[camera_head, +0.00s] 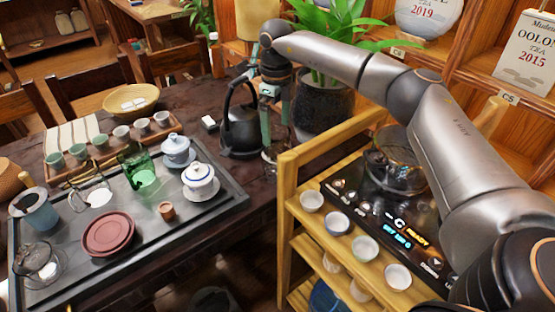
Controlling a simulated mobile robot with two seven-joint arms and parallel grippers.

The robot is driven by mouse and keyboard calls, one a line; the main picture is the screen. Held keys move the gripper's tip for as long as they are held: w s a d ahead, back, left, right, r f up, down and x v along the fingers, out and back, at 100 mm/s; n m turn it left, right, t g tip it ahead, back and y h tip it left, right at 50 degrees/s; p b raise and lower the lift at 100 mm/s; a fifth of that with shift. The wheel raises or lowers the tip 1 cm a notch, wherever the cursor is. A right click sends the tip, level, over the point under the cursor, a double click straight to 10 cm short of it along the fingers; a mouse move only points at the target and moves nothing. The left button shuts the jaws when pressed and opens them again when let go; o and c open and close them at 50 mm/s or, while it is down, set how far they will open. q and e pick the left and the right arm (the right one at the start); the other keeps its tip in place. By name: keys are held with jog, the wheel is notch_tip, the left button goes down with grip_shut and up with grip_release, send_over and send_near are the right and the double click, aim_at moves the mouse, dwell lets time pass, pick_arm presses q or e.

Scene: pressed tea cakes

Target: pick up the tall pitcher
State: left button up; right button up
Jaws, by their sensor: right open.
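My right gripper (275,130) hangs down at the table's right edge, just right of the black kettle (240,130). Its teal fingers are open. A small clear glass-like shape (271,155) shows at its fingertips; it is mostly hidden, and I cannot tell whether it is the tall pitcher or whether the fingers are around it. A green glass pitcher (146,180) stands upright on the tea tray (215,222), and a clear glass pitcher (97,197) stands left of it. Both are well left of the gripper. My left gripper is not in view.
A potted plant (322,103) stands close behind my right gripper. The wooden cart (290,160), with small cups and a glass kettle (395,172) on a hot plate, is close on the right. Lidded white cups (200,182) and a red dish (108,233) crowd the tray.

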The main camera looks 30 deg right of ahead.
aim_at(277, 137)
notch_tip(277, 137, down, 4)
jog(key=shift+s+d, duration=0.1)
jog(key=shift+r, duration=0.1)
grip_shut()
dwell(0.8)
